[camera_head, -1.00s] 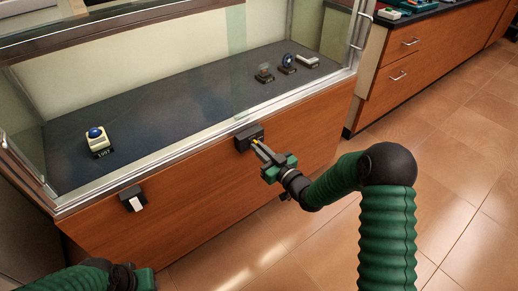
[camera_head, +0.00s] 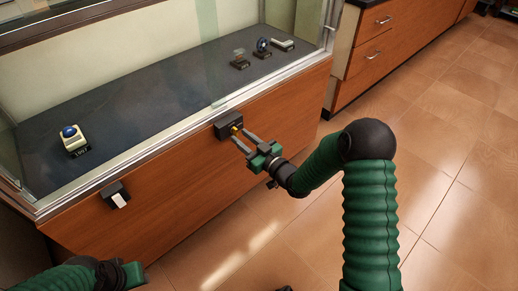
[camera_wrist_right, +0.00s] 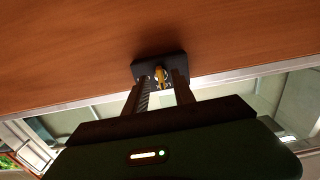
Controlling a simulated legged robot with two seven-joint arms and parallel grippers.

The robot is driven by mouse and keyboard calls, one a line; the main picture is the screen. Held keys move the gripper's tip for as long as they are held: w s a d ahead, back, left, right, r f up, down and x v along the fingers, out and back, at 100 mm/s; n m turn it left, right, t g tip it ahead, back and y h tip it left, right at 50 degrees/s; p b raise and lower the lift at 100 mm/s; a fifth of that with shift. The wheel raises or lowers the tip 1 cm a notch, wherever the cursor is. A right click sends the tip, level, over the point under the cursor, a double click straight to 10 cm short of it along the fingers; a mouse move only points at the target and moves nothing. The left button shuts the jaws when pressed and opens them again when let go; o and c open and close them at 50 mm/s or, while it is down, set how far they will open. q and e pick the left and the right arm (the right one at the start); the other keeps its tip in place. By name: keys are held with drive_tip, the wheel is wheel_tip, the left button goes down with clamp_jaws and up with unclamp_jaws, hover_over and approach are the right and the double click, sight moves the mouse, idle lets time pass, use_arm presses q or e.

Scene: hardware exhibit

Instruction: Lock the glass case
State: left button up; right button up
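The glass case (camera_head: 150,161) has a wooden front and a metal-framed glass display above it. A black lock box (camera_head: 227,122) on the wooden front holds a yellow key (camera_head: 235,129). The lock box (camera_wrist_right: 146,68) and the key (camera_wrist_right: 160,75) also show in the right wrist view. My right gripper (camera_head: 243,138) is open, with its fingers on both sides of the key and gaps between. It holds nothing. My left gripper (camera_head: 124,275) is at the lower left edge, partly cut off, and its fingers cannot be made out.
A second black box with a white tab (camera_head: 118,198) is on the case front at left. Small exhibits, such as a blue-topped one (camera_head: 73,139), stand inside the case. A wooden drawer cabinet (camera_head: 375,55) stands at right. The tiled floor (camera_head: 450,150) is clear.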

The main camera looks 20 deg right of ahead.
drive_tip(key=p+v, duration=0.4)
drive_tip(key=v, duration=1.1)
drive_tip(key=s+a+m+g+h, duration=0.2)
drive_tip(key=s+a+g+h, duration=0.1)
drive_tip(key=s+g, duration=0.45)
drive_tip(key=s+a+m+g+h, duration=0.2)
drive_tip(key=s+g+h, duration=0.1)
drive_tip(key=s+g, duration=0.45)
wheel_tip(320, 180, up, 35)
drive_tip(key=p, duration=3.5)
drive_tip(key=shift+s+a+t+p, duration=0.2)
drive_tip(key=shift+s+t+p, duration=0.1)
drive_tip(key=shift+s+p, duration=0.1)
